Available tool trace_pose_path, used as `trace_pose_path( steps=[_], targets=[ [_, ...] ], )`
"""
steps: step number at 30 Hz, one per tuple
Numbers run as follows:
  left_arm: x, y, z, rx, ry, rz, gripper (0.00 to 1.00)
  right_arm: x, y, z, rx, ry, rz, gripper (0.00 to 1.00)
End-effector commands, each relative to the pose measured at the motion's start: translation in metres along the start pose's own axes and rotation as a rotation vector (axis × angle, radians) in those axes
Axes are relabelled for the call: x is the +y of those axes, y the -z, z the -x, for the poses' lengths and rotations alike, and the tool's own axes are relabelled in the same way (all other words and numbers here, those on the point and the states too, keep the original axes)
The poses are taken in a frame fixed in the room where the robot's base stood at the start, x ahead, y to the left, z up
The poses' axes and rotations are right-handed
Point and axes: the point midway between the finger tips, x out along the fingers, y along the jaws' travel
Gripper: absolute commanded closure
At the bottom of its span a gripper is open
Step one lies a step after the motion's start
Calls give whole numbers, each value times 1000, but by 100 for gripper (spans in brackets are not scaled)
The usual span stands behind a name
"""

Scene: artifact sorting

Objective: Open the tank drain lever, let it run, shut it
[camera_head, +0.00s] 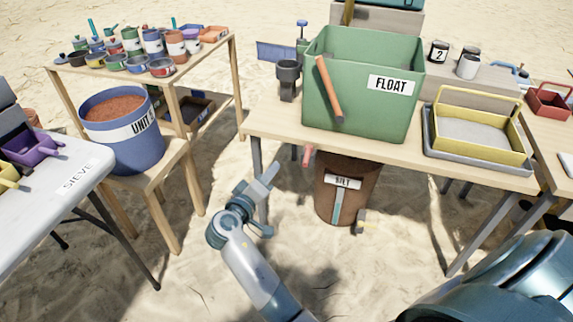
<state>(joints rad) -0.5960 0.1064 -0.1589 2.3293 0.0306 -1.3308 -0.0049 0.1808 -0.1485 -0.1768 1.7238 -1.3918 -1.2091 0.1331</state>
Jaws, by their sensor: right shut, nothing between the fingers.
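The green tank (345,65) labelled FLOAT stands on the wooden table. An orange lever (328,88) runs down its front face at a slant, its lower end near the tank's bottom edge. A brown bucket (325,205) labelled SILT stands on the sand below the table, under the tank. A small reddish piece (308,156) shows just under the table edge above it. My right gripper (267,180) is shut and empty, in front of the table and left of the bucket, well below the lever and apart from it. My left gripper is out of view.
A yellow tray (480,152) sits right of the tank, and a dark cup-like stand (288,78) left of it. A blue bucket (112,152) stands on a stool at left, beside the SIEVE table (60,200). Open sand lies around my gripper.

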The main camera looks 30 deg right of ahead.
Motion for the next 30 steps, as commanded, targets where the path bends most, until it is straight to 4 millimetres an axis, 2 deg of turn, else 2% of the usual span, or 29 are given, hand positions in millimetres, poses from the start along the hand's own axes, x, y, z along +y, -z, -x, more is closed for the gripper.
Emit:
trace_pose_path(
  steps=[8, 22, 24, 30],
  targets=[
    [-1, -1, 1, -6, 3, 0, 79, 1, 0, -23, 0, -2, 2, 100],
    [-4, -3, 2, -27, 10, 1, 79, 1, 1, -103, 1, -2, 1, 100],
    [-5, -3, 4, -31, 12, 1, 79, 0, -14, -102, -1, 0, 3, 100],
    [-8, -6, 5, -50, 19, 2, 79, 0, -33, -107, 0, 1, 2, 100]
  ],
)
